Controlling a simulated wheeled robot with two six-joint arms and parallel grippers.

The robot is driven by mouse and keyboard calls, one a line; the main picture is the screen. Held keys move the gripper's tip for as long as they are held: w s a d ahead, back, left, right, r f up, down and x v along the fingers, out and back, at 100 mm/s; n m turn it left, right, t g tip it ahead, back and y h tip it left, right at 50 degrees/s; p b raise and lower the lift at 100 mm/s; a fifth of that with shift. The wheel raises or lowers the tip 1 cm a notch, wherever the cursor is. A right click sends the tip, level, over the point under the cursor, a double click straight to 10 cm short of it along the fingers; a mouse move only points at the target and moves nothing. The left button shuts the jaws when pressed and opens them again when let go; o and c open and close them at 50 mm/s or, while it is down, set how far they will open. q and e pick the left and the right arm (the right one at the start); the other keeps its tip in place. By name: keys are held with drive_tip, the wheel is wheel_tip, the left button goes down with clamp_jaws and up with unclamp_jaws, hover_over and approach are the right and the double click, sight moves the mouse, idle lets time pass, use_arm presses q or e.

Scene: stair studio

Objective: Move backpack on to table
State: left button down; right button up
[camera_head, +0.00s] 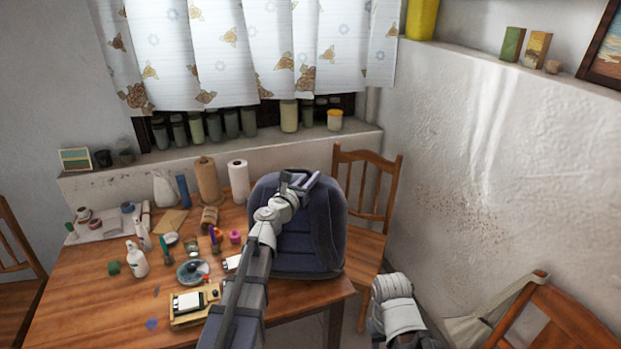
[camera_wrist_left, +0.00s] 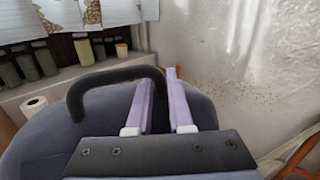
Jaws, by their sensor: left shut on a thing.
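The dark blue-grey backpack (camera_head: 325,225) is upright at the right end of the wooden table (camera_head: 95,290). Its base looks to be at the tabletop, but I cannot tell whether it rests fully on it. My left gripper (camera_head: 305,181) is at the top of the backpack, shut on it. In the left wrist view, the two pale purple fingers (camera_wrist_left: 165,100) are at the end of a black loop handle (camera_wrist_left: 105,76), above the backpack's body (camera_wrist_left: 40,150). My left arm hides part of the backpack's left side. Only part of my right arm shows at the bottom.
Bottles, paper rolls (camera_head: 238,182), a dish (camera_head: 193,271) and small craft items crowd the table's left and middle. A wooden chair (camera_head: 378,165) stands behind the backpack. Another chair (camera_head: 545,315) is at the lower right. Jars (camera_head: 289,116) line the window sill.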

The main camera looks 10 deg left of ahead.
use_arm(q)
drive_tip(key=c, duration=0.8)
unclamp_jaws()
drive_tip(key=shift+r, duration=0.1)
drive_tip(key=shift+s, duration=0.25)
drive_tip(key=v, duration=1.1)
drive_tip(key=shift+s+a, duration=0.15)
drive_tip(key=shift+s, duration=0.15)
